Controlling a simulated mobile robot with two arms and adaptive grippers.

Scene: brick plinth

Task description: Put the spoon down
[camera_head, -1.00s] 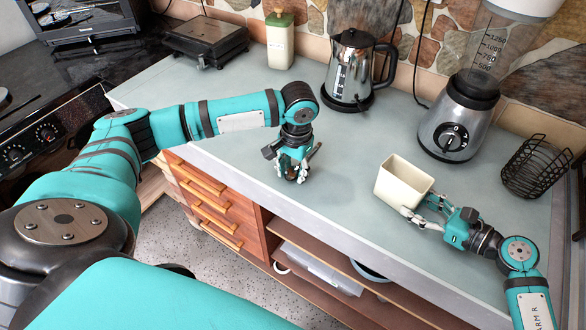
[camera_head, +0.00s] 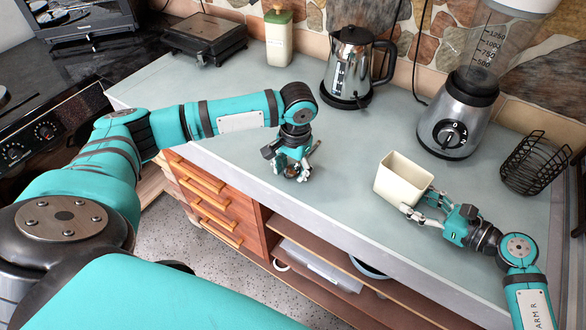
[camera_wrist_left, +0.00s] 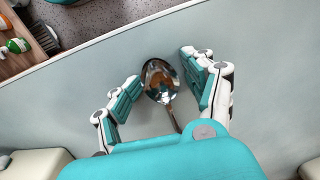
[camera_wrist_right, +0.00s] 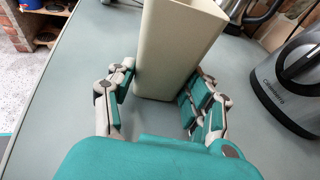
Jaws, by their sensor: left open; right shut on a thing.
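A shiny metal spoon (camera_wrist_left: 161,82) shows in the left wrist view, its bowl between the fingers of my left gripper (camera_wrist_left: 160,92) and its handle running back under the palm. The fingers are open, with gaps on both sides of the spoon. In the head view my left gripper (camera_head: 292,174) points down close over the worktop (camera_head: 340,180), and the spoon is mostly hidden there. My right gripper (camera_head: 419,208) is shut on a cream rectangular container (camera_head: 403,180). The container stands upright between its fingers in the right wrist view (camera_wrist_right: 172,45).
A kettle (camera_head: 350,68), a blender (camera_head: 460,115) and a black wire basket (camera_head: 533,165) stand along the back and right. The worktop between my grippers is clear.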

